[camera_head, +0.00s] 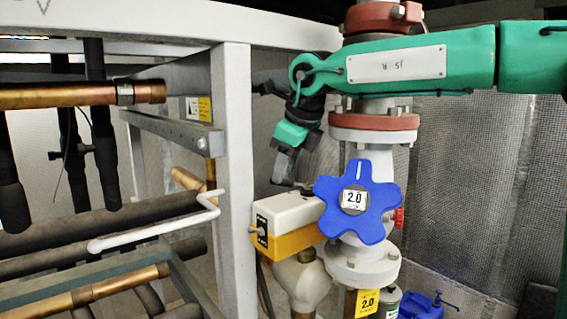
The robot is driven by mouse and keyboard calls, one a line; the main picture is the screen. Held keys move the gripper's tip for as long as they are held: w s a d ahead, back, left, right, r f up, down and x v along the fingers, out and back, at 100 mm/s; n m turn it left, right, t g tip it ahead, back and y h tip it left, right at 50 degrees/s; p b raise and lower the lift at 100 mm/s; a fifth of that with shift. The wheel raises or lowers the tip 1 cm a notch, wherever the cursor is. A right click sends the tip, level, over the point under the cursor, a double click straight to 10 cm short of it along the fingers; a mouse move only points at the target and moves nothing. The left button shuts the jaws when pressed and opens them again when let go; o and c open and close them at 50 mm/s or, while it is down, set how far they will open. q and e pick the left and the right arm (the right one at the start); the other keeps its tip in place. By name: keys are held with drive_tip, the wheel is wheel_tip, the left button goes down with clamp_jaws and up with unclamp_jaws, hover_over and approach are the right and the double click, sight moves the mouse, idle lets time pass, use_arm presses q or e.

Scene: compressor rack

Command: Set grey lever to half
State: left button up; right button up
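My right arm comes in from the right, and its gripper (284,172) points down above a white and yellow box (290,215). The fingers are small and dark here; I cannot tell whether they are open or touch anything. A pale grey bent bar (150,231) lies farther left across the pipes; I cannot tell which of these two is the task's lever. My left gripper is not in view.
Copper pipes (70,95) and dark pipes fill the left. A mesh wall (470,190) is behind.

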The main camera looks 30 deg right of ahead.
drive_tip(key=shift+w+f, duration=0.2)
drive_tip(key=shift+f, duration=0.15)
drive_tip(key=shift+w+f, duration=0.2)
drive_tip(key=shift+f, duration=0.2)
drive_tip(key=shift+s, duration=0.1)
clamp_jaws()
